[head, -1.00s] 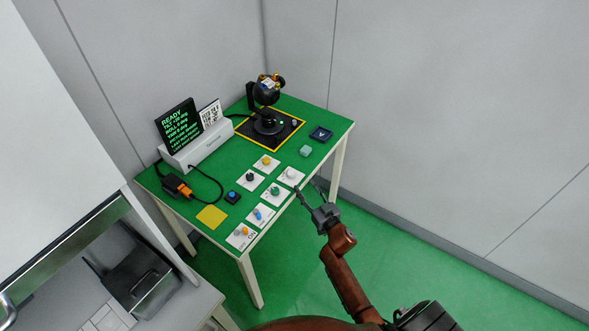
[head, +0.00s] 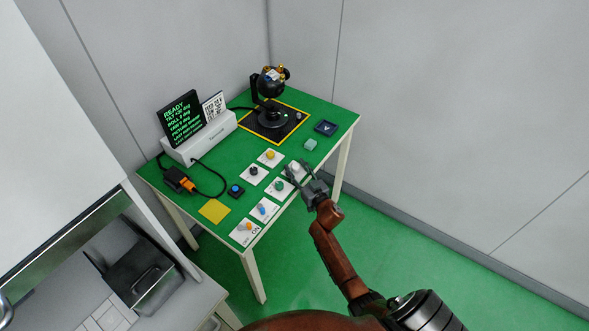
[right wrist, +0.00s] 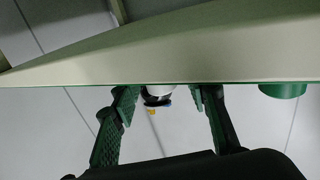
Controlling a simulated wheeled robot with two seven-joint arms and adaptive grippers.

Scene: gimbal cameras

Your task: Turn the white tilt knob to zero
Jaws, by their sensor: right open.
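The white tilt knob (head: 294,166) stands on a white card at the table's right edge, partly hidden by my right gripper in the head view. My right gripper (head: 299,174) is open, with its fingertips close to the knob. In the right wrist view, which looks upside down, the knob (right wrist: 160,90) shows between the two spread fingers (right wrist: 162,100); I cannot tell whether they touch it. The black gimbal camera (head: 270,82) stands at the table's far end. The screen (head: 182,119) reads READY, with a tilt line too small to read surely. My left gripper is not in view.
The green table (head: 218,165) also carries a teal knob (head: 279,186), a yellow knob (head: 270,155), a black knob (head: 253,170), a blue switch (head: 262,209) and an orange one (head: 245,227). The teal knob (right wrist: 283,90) is beside the fingers. Open floor lies right of the table.

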